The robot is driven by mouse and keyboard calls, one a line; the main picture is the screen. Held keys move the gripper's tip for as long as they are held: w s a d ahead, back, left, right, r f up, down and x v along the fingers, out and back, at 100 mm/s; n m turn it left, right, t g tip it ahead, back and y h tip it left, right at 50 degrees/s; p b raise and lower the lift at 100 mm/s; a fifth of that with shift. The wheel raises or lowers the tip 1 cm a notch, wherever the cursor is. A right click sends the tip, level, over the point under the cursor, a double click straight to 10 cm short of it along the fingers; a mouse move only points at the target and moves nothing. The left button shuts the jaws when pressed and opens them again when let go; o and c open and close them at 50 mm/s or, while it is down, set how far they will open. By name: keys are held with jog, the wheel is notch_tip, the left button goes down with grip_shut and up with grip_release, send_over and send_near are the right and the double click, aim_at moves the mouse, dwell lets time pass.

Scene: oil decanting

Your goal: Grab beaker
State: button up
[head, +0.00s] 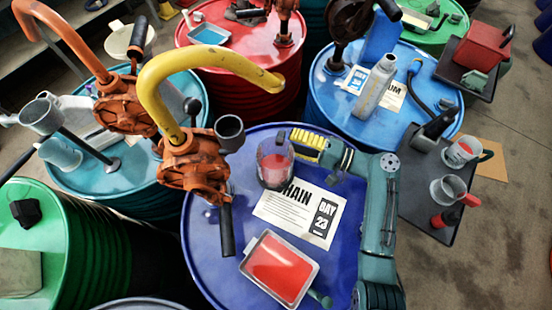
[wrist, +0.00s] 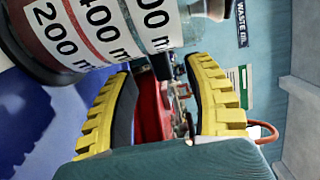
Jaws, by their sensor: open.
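A clear beaker (head: 275,163) with red liquid in its lower part stands upright on the dark blue drum, at the upper left edge of the paper sheet. My gripper (head: 302,152) is open beside the beaker, on its right in the head view. In the wrist view, the beaker (wrist: 105,28) fills the top left, with its 200 and 400 ml marks showing, just beyond the fingertips of my gripper (wrist: 158,72). The fingers have yellow ribbed backs and dark pads. I cannot tell whether a finger touches the beaker.
A yellow spout on an orange pump (head: 190,160) arches over the drum top (head: 225,275) near the beaker. A tray of red liquid (head: 280,268) and a printed sheet (head: 285,210) lie on the drum. A dark side shelf (head: 420,205) holds more vessels at right.

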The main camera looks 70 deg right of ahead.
aim_at(283, 136)
jog(key=w, duration=0.3)
jog(key=shift+w, duration=0.25)
jog(key=shift+s, duration=0.1)
grip_shut()
jog(key=shift+r, duration=0.1)
